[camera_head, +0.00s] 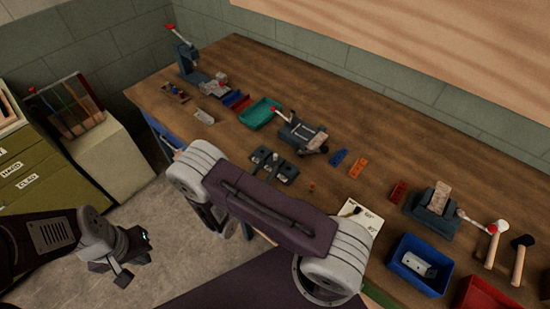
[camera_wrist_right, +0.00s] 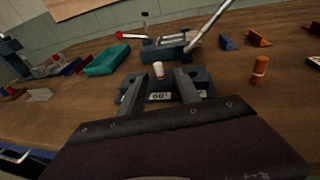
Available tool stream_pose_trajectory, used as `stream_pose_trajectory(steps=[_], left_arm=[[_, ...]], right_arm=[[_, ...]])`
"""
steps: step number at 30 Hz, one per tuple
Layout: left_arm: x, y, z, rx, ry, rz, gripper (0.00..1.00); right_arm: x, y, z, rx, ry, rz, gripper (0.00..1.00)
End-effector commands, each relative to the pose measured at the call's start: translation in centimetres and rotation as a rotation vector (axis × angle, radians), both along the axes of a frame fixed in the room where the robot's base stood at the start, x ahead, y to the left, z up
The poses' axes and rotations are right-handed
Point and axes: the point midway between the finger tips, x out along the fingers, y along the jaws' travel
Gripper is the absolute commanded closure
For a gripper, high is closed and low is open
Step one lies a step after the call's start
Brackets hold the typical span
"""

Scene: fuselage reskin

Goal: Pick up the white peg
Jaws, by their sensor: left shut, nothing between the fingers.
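The white peg (camera_wrist_right: 158,71) stands upright in the right wrist view, with a reddish band near its base. It rises from a dark block (camera_wrist_right: 160,97) labelled 60°. My right gripper (camera_wrist_right: 158,88) is open, its two fingers spread towards the block, with the peg showing in the gap between them. I cannot tell whether the peg is between the tips or just beyond them. In the head view the dark block (camera_head: 285,172) is seen on the bench beside my right arm. My left gripper (camera_head: 128,268) is shut and empty, low over the floor, away from the bench.
An orange peg (camera_wrist_right: 260,70) stands to the right. A clamp with a long lever (camera_wrist_right: 170,47) is behind the block, and a green tray (camera_wrist_right: 108,60) is to the left. Hammers (camera_head: 494,245) and a blue bin (camera_head: 420,264) are at the bench's right.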

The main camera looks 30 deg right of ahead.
Motion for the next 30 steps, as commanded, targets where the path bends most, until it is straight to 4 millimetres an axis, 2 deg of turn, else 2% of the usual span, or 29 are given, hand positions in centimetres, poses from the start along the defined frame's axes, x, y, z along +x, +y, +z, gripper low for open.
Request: stream_pose_trajectory(steps=[3,8,15,24,28,30], left_arm=[[0.0,0.0,0.5,0.000,0.000,0.000,1.00],[0.0,0.0,0.6,0.000,0.000,0.000,1.00],[0.0,0.0,1.8,0.000,0.000,0.000,1.00],[0.0,0.0,1.7,0.000,0.000,0.000,1.00],[0.0,0.0,1.7,0.000,0.000,0.000,1.00],[0.0,0.0,1.7,0.000,0.000,0.000,1.00]], right_arm=[[0.8,-1.3,-0.1,0.001,-0.001,-0.004,0.60],[1.1,-1.8,-0.3,0.001,0.000,-0.004,0.60],[3.5,-5.0,-1.0,0.002,-0.001,-0.007,0.60],[4.0,-5.6,-1.3,0.002,-0.002,-0.003,0.60],[4.0,-5.6,-1.3,0.002,-0.002,-0.003,0.97],[4.0,-5.6,-1.3,0.002,-0.002,-0.003,1.00]])
